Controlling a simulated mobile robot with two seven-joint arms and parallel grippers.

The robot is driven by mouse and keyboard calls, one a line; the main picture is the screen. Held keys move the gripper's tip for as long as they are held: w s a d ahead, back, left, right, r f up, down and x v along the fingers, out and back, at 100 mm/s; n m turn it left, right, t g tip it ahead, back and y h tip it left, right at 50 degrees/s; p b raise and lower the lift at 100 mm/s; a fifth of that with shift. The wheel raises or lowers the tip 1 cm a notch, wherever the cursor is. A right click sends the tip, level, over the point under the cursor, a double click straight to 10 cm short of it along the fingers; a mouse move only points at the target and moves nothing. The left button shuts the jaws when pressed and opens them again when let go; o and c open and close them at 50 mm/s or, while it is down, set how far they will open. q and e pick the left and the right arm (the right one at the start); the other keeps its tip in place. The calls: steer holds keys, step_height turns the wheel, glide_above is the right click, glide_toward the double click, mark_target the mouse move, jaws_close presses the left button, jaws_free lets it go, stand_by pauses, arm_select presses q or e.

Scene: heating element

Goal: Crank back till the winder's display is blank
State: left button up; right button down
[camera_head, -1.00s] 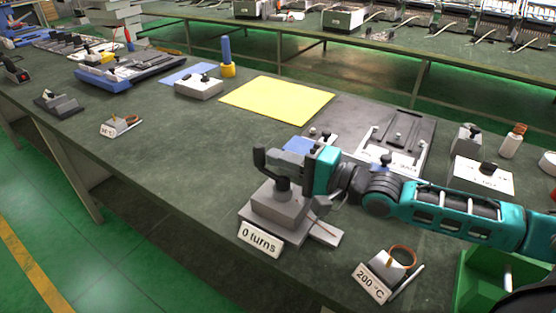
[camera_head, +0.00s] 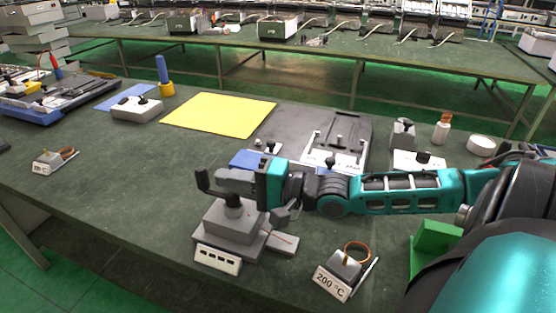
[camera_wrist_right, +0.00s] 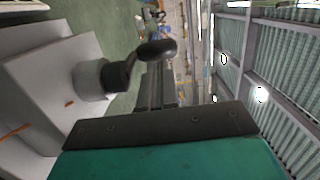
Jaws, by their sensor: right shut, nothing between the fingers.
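The winder (camera_head: 228,225) is a grey block on a flat base with a dark crank (camera_head: 204,184) on top. Its white front display (camera_head: 217,259) shows a row of several small dark marks and no readable words. My right gripper (camera_head: 232,180) is at the top of the winder, shut, with its fingers beside the crank handle. In the right wrist view the shut fingers (camera_wrist_right: 162,88) lie close to the round dark crank knob (camera_wrist_right: 157,49); whether they touch it I cannot tell. The grey winder body (camera_wrist_right: 45,85) fills the left there. My left gripper is out of view.
A 200 °C plate (camera_head: 332,284) with a copper-coloured ring stands right of the winder, near a green bin (camera_head: 432,243). A yellow mat (camera_head: 218,115) and a dark tray (camera_head: 290,120) lie behind. Bench space left of the winder is clear.

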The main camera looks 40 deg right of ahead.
steer(key=p+v, duration=0.5)
steer(key=v, duration=0.7)
steer(key=shift+a, duration=0.15)
